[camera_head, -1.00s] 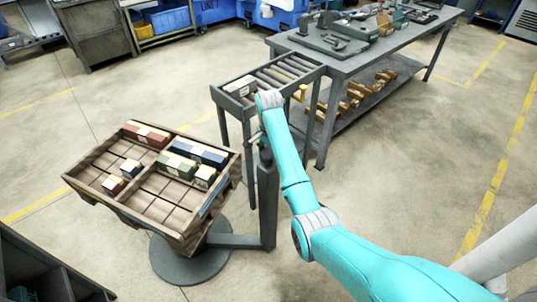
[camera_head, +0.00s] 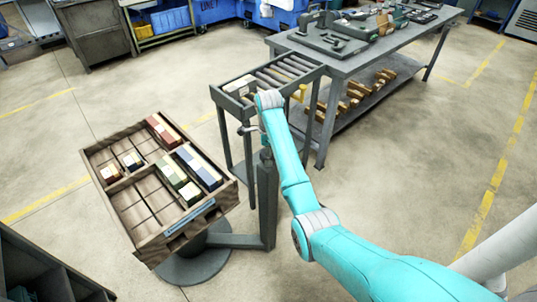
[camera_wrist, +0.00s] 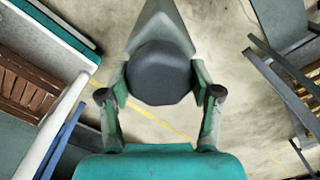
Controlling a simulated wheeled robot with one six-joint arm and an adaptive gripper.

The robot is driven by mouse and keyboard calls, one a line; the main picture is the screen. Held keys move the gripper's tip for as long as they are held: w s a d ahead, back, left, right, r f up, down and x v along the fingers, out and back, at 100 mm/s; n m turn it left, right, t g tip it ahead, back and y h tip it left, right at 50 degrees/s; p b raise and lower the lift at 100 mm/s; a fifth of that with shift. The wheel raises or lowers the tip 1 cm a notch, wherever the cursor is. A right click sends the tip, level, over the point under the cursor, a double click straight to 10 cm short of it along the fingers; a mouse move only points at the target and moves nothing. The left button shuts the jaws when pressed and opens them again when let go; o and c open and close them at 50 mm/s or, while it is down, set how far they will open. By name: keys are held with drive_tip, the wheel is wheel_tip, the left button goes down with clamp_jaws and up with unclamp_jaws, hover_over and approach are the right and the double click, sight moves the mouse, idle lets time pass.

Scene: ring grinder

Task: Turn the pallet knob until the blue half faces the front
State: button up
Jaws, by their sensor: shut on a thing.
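A dark round knob (camera_wrist: 160,70) sits between the two fingers of my gripper (camera_wrist: 160,88) in the wrist view, and the fingers are shut on it. In the head view the knob is mostly hidden behind my arm, at the top of a dark post (camera_head: 266,205). A wooden pallet (camera_head: 150,240) with compartments stands left of the post, turned at an angle. A blue strip (camera_head: 190,217) is on its side facing the lower right. Red boxes (camera_head: 163,131), blue boxes (camera_head: 199,168) and green boxes (camera_head: 172,173) lie in it.
A grey roller stand (camera_head: 222,100) is just behind my gripper. A grey workbench (camera_head: 385,55) with tools stands at the back right. A dark shelf unit (camera_head: 40,265) is at the lower left.

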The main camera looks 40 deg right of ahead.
drive_tip(key=shift+m, duration=0.3)
drive_tip(key=o, duration=1.1)
drive_tip(key=shift+o, duration=0.2)
